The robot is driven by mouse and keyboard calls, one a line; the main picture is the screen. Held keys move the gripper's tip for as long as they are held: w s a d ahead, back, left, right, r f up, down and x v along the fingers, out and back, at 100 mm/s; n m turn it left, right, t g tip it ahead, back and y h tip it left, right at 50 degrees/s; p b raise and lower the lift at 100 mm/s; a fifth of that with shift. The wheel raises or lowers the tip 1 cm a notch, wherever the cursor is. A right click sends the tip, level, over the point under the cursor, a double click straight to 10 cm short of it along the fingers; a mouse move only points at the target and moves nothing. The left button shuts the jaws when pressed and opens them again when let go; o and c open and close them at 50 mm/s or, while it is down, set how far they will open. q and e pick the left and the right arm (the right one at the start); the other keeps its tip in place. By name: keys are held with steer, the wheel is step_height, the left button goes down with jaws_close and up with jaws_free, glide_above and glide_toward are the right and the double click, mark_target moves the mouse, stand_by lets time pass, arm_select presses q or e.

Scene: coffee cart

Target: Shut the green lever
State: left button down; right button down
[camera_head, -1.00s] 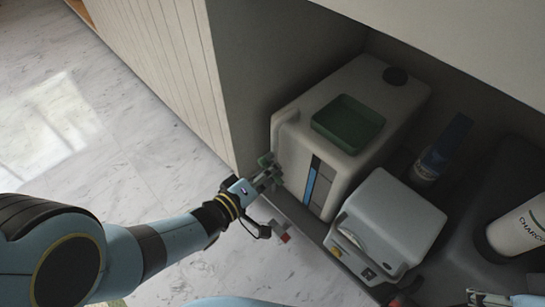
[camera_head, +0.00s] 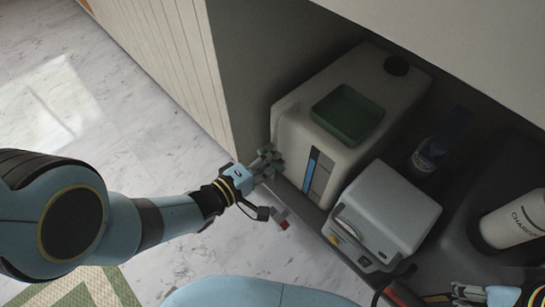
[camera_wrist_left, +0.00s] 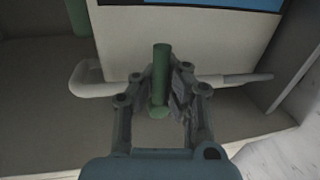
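The green lever (camera_wrist_left: 160,72) is a short green rod that stands upright in the left wrist view, in front of a white spout-like bar. My left gripper (camera_wrist_left: 154,95) is around it. Its fingers are apart on either side, with a visible gap at least on the left, so it looks open. In the head view my left gripper (camera_head: 268,163) is at the front left corner of the white tank (camera_head: 295,140), and I cannot make out the lever clearly there. My right gripper (camera_head: 465,292) is at the lower right edge, partly cut off.
A green tray (camera_head: 347,114) sits on the white tank. A grey boxy appliance (camera_head: 385,215) stands to its right. A blue-topped bottle (camera_head: 430,155) and a white canister (camera_head: 515,226) are further right. A cabinet wall rises behind my left gripper. The marble floor at left is open.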

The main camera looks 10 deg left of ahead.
arm_select(q)
steer(key=c, duration=2)
jaws_free()
steer(key=shift+s+a+f, duration=0.15)
steer(key=shift+s+a, duration=0.05)
steer(key=shift+s, duration=0.05)
steer(key=o, duration=0.5)
steer(key=shift+c, duration=0.2)
steer(key=shift+o, duration=1.1)
steer(key=shift+w, duration=0.15)
steer(key=shift+d, duration=0.1)
steer(key=shift+r, duration=0.2)
steer(key=v, duration=1.2)
